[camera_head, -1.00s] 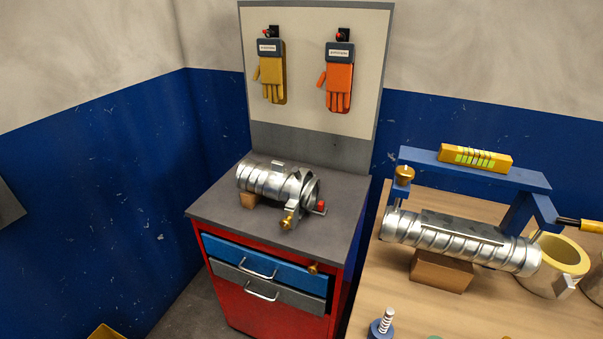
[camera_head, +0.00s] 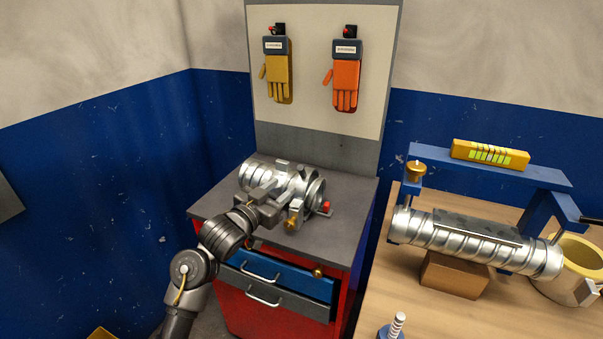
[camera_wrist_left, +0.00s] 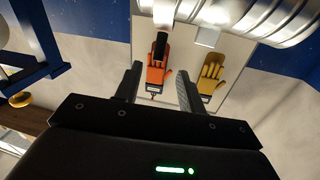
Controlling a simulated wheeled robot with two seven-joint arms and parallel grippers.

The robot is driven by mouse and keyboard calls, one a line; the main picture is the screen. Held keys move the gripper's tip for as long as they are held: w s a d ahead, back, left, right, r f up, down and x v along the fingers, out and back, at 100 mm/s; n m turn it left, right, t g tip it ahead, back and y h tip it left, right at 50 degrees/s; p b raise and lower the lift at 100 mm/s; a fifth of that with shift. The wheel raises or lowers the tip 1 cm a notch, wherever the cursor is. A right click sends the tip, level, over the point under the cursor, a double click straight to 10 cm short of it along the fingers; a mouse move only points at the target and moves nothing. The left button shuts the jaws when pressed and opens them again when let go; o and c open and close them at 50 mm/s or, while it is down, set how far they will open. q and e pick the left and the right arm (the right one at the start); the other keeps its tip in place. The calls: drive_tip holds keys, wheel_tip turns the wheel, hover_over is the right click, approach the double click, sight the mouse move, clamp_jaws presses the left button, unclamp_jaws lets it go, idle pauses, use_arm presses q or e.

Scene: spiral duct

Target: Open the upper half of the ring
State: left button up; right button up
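A short silver spiral duct (camera_head: 253,176) lies on the cabinet top. A metal ring (camera_head: 318,192) sits around its right end, with a brass knob (camera_head: 291,223) low at its front and a red knob (camera_head: 326,207) at its right. My left gripper (camera_head: 268,190) is over the front of the duct, left of the ring, and hides part of both. In the left wrist view its two fingers (camera_wrist_left: 160,69) are apart with nothing held between them. Ribbed silver metal (camera_wrist_left: 265,15) and a small grey tab (camera_wrist_left: 208,37) show beyond the fingertips. My right gripper is not in view.
The red cabinet (camera_head: 245,312) has a blue drawer (camera_head: 285,272) slightly pulled out. A board with a yellow glove (camera_head: 278,75) and an orange glove (camera_head: 345,80) stands behind. The wooden table (camera_head: 385,300) at right carries a longer duct (camera_head: 470,243) and a blue frame (camera_head: 550,174).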

sight(299, 172)
use_arm(q)
drive_tip(key=p+x, duration=0.1)
drive_tip(key=x, duration=0.8)
drive_tip(key=shift+w+d+r+p, duration=0.1)
drive_tip(key=shift+w+p, duration=0.2)
drive_tip(key=shift+w+d, duration=0.3)
drive_tip(key=shift+w, duration=0.25)
drive_tip(key=shift+c, duration=0.4)
clamp_jaws()
